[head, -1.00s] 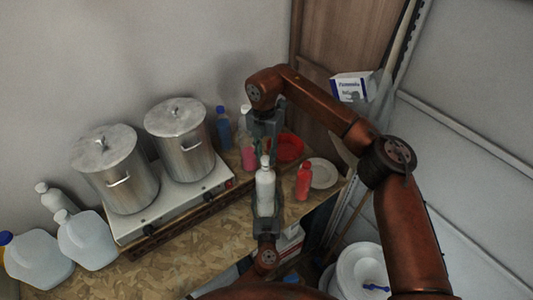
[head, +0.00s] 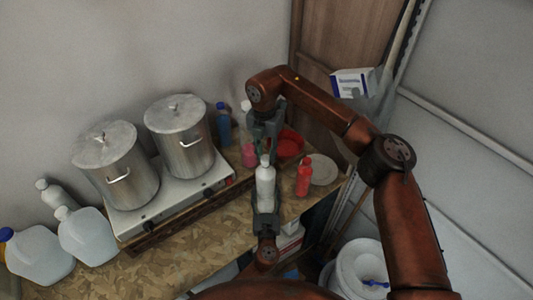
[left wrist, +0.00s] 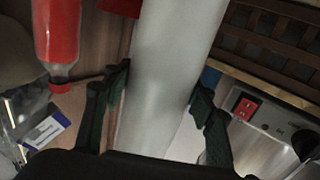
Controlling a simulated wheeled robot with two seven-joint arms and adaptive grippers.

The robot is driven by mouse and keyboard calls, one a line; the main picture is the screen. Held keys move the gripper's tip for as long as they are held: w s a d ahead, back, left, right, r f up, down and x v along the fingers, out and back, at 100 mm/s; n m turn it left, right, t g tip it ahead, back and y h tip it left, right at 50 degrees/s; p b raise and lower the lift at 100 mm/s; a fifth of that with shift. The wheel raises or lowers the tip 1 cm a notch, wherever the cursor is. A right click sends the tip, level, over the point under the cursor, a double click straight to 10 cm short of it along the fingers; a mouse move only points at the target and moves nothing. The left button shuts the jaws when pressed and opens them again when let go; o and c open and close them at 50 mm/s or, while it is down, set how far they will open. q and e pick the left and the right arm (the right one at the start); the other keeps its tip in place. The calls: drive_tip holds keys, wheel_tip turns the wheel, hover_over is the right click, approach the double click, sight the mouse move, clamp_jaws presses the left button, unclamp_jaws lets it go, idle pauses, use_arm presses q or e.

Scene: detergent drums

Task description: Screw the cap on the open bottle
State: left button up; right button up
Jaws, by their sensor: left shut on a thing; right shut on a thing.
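A white bottle (head: 265,188) stands upright at the table's front edge, below my right gripper. My left gripper (head: 265,207) comes in from below and is shut around its lower part. In the left wrist view the white bottle (left wrist: 172,75) runs between the two dark green fingers of the left gripper (left wrist: 160,100). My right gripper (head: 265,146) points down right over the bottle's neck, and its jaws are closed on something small. The cap is too small and too covered by the fingers to make out. I cannot tell whether it touches the neck.
A red bottle (head: 303,176) stands close on the right, by a white plate (head: 324,171) and a red bowl (head: 290,143). Pink (head: 249,156) and blue (head: 223,126) bottles stand behind. Two steel pots (head: 180,137) on a hotplate fill the left. White jugs (head: 88,238) stand further left.

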drive_tip(key=shift+f, duration=0.35)
drive_tip(key=m, duration=1.4)
drive_tip(key=shift+m, duration=0.4)
drive_tip(key=shift+o, duration=0.2)
drive_tip(key=m, duration=0.4)
drive_tip(key=shift+m, duration=0.4)
drive_tip(key=o, duration=0.7)
drive_tip(key=shift+c, duration=0.2)
